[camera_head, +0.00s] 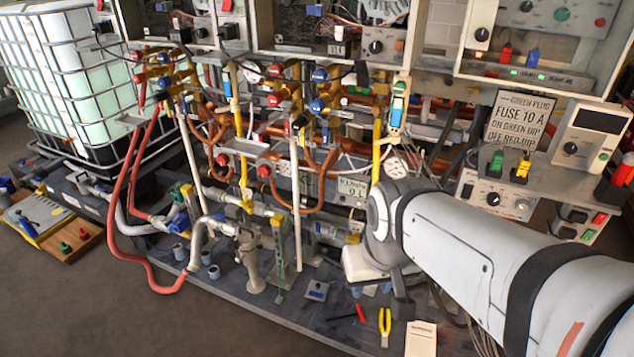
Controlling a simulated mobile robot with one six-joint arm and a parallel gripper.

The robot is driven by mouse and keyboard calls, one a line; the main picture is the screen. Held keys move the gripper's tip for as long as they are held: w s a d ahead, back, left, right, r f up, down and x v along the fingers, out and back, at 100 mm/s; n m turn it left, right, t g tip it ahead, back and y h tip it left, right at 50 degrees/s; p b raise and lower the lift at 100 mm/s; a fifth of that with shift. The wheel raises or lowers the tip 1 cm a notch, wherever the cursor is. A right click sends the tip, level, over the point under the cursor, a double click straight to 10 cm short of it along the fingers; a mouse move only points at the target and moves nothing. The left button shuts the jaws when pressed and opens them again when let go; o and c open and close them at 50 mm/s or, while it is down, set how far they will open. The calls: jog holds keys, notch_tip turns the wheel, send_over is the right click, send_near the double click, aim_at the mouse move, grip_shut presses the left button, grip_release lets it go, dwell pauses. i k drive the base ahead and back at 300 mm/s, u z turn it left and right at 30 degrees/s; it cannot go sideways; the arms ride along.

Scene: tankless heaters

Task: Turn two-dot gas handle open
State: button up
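Yellow gas pipes run down the heater rig, one on the left (241,130) and one on the right (377,140). Small yellow handles sit low on the pipework: a left one (247,205), a middle one (277,220) and a right one (353,238). Dot marks are too small to read, so I cannot tell which is the two-dot handle. My arm reaches in from the lower right. My gripper (378,283) points down and away, just right of and below the right yellow handle. Its fingers are mostly hidden by the wrist, and I see no clear contact.
Red and blue valve knobs and copper pipes crowd the rig. A red hose (128,210) loops at left beside a caged white tank (75,85). Yellow pliers (384,325) and a red tool (360,313) lie on the base board. A fuse sign (519,120) stands at right.

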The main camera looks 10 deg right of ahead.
aim_at(353, 239)
jog(key=z, duration=0.2)
jog(key=i, duration=0.95)
jog(key=z, duration=0.55)
